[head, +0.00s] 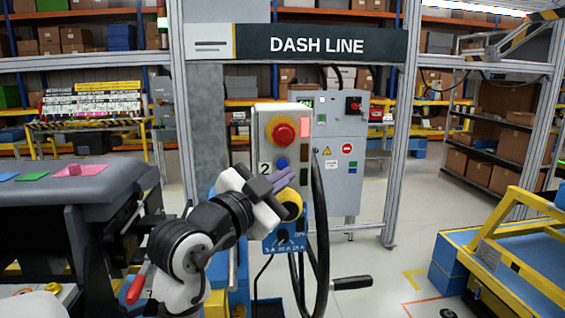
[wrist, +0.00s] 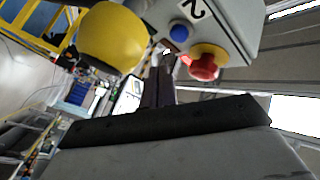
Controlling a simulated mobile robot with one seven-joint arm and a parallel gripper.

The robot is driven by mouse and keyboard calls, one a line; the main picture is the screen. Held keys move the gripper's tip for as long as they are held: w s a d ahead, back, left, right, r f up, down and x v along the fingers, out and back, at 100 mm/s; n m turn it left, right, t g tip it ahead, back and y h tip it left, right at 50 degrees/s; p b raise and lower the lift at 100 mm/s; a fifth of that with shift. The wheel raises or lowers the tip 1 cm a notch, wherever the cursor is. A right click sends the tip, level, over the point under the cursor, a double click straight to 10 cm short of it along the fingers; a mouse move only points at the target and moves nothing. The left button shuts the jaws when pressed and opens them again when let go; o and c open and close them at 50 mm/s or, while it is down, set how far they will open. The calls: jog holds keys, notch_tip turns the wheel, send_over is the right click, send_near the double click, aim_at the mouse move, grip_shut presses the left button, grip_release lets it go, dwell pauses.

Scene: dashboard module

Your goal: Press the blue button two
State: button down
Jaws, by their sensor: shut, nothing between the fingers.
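The control box (head: 264,190), marked with a 2, has a small blue button (head: 281,162) beneath its red mushroom button (head: 283,131). In the wrist view the blue button (wrist: 179,32) lies between the 2 and the red button (wrist: 204,65), a little beyond and right of my fingertips. My gripper (head: 289,176) is shut and empty, just below the blue button in the head view. Its fingers (wrist: 164,57) point toward the box. They look apart from the button, but the exact gap cannot be told.
A yellow rounded part (wrist: 112,38) is close beside my fingers in the wrist view. Black cables (head: 320,215) hang at the box's right. A grey cabinet (head: 343,175) stands behind. A dark dashboard module (head: 75,178) is at left, and a yellow-and-blue cart (head: 505,250) at right.

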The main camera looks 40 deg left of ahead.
jog(key=shift+w+a, duration=0.85)
jog(key=shift+a, duration=0.15)
dwell(1.4)
jog(key=shift+w+a, duration=0.25)
jog(key=shift+a, duration=0.05)
jog(key=shift+w+a, duration=0.3)
jog(key=shift+a, duration=0.05)
dwell(0.7)
jog(key=shift+s+d+b, duration=0.1)
jog(key=shift+d+b, duration=0.05)
jog(key=shift+b, duration=0.2)
jog(key=shift+s+d, duration=0.45)
jog(key=shift+d, duration=0.05)
jog(key=shift+s+d+b, duration=0.75)
jog(key=shift+s+d, duration=0.9)
jog(key=shift+d, duration=0.25)
